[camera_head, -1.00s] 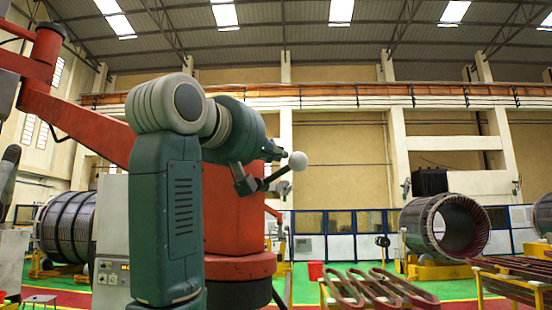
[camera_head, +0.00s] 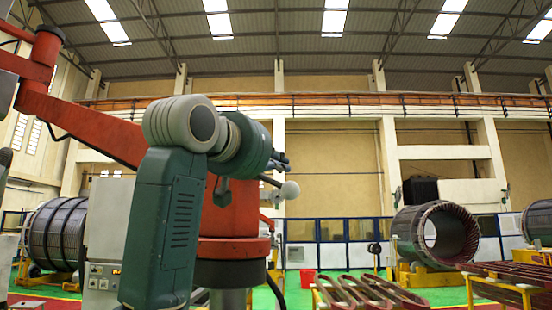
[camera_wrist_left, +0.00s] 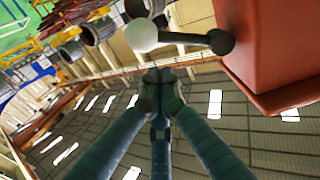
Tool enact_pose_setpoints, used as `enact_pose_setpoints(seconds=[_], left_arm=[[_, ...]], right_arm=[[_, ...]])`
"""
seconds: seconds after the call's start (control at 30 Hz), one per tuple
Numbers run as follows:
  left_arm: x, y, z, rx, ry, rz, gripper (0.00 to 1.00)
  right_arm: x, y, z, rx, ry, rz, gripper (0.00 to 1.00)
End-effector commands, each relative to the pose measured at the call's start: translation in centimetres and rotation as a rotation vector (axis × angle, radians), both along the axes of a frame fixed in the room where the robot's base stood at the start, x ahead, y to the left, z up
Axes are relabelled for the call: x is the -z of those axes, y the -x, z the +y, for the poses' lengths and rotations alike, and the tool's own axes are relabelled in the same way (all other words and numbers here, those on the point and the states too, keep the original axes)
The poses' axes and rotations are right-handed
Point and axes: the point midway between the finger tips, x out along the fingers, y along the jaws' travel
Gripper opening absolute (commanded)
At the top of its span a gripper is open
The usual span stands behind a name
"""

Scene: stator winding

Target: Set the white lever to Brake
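The white lever is a dark arm ending in a white ball knob (camera_head: 290,190). It sits on the right side of the red machine column (camera_head: 230,210) and points right and slightly down in the head view. My left gripper (camera_head: 279,162) is just above the knob, its far side partly hidden by my wrist. In the left wrist view the knob (camera_wrist_left: 141,37) and its dark arm lie just beyond the fingertips (camera_wrist_left: 160,75). The fingers meet with nothing visible between them. Whether they touch the lever is unclear. My right gripper is not in view.
A red housing (camera_wrist_left: 280,50) fills the right of the left wrist view, close to the fingers. A grey control cabinet (camera_head: 105,240) stands behind my left arm. A large stator (camera_head: 450,232) and coil racks (camera_head: 365,292) stand far to the right.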

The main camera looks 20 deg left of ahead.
Motion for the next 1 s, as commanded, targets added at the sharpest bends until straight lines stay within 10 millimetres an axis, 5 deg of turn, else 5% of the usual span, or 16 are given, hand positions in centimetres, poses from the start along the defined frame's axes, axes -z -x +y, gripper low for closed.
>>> enact_pose_setpoints(seconds=[0.5,1.0], left_arm=[[1.0,-0.4,0.1,0.0,-0.003,-0.002,0.0],[0.6,-0.6,0.1,0.0,-0.002,-0.001,0.0]], right_arm=[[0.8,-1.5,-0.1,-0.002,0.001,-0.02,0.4],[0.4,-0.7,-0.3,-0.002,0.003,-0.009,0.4]])
